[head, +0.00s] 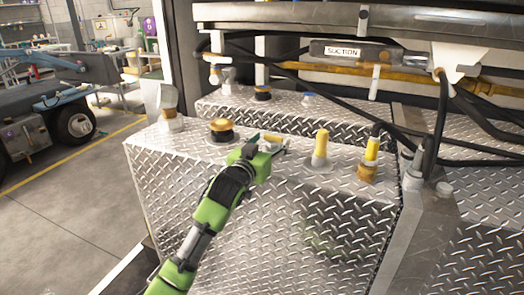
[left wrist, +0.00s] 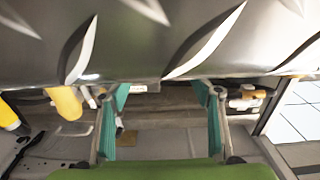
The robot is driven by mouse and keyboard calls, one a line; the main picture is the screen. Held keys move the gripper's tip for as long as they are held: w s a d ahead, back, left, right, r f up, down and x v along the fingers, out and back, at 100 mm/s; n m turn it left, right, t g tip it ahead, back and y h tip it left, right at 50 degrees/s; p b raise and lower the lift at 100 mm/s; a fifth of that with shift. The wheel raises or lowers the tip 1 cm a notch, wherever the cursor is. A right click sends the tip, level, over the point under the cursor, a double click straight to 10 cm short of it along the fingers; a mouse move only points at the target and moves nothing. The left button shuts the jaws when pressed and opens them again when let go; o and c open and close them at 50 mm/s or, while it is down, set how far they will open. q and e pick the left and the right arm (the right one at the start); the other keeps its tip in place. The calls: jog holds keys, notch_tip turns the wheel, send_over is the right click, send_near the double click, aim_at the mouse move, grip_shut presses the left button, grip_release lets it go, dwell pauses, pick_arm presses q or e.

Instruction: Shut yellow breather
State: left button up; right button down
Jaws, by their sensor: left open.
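The yellow breather (head: 320,148) appears to be the upright yellow fitting on a round metal base, on top of the silver tread-plate tank (head: 270,215). Whether it is open or shut cannot be told. My left gripper (head: 270,141) is over the tank top, left of this fitting and apart from it. The gripper (left wrist: 162,90) is open, with nothing visible between its teal fingers. A yellow fitting (left wrist: 65,101) shows left of the fingers in the left wrist view; it looks like the same one. My right gripper is not in view.
A brass cap (head: 222,130) is left of the gripper. A second yellow fitting (head: 371,150) with a black hose stands to the right. Hoses and a rail with a SUCTION label (head: 343,51) hang behind. Open floor (head: 70,210) lies at the left.

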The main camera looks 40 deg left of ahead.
pick_arm(q)
jog(key=v, duration=1)
jog(key=shift+s, duration=0.25)
jog(key=shift+d, duration=0.1)
